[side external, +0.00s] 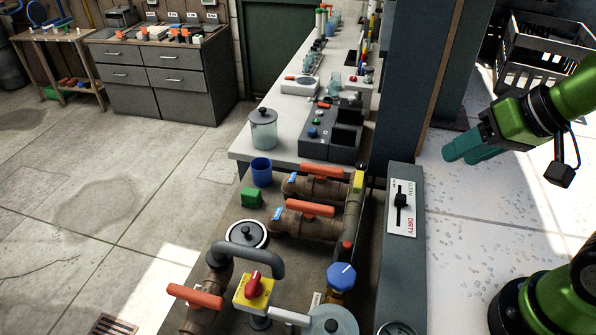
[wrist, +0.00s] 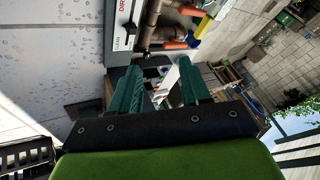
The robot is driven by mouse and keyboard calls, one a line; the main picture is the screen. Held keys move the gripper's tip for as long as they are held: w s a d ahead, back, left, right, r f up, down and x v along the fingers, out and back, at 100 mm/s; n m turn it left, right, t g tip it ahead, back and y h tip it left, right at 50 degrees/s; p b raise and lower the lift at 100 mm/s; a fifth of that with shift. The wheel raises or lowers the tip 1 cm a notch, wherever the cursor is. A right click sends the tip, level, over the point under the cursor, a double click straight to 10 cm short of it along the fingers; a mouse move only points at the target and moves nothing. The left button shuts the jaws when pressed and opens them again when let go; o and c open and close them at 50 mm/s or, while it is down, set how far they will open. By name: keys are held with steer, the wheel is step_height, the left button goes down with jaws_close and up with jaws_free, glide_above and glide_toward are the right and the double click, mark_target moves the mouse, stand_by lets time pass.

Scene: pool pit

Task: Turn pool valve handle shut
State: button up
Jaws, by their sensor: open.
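My gripper (side external: 464,149) is open and empty, in the air at the right, apart from the pipework. Its two teal fingers show spread in the wrist view (wrist: 160,85). Brown pipes on the bench carry orange bar handles: one at the back (side external: 321,170), one in front of it (side external: 306,207), and one at the front left (side external: 195,296). A red knob (side external: 254,283) sits on a yellow block, and a blue knob (side external: 341,275) on a brass valve. Orange handles also show at the wrist view's top (wrist: 180,43). I cannot tell which handle is the pool valve's.
A grey panel (side external: 383,285) with a CLEAN/DIRTY slider (side external: 401,205) lies between my gripper and the pipes. A green block (side external: 250,197), blue cup (side external: 261,171) and glass jar (side external: 263,130) stand behind. A crate (side external: 540,58) is at the back right.

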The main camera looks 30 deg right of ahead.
steer(key=w+a+f+n+g, duration=0.1)
steer(key=w+a+n+g, duration=0.1)
steer(key=w+a, duration=0.3)
steer(key=w+a+f+n+g, duration=0.1)
steer(key=w+a+n+g, duration=0.1)
steer(key=w, duration=0.5)
steer(key=n+g+h, duration=0.2)
steer(key=n+g, duration=0.1)
steer(key=n, duration=0.6)
glide_above(298, 202)
steer(key=shift+f, duration=1.85)
step_height(298, 202, down, 16)
steer(key=shift+f, duration=0.1)
jaws_close()
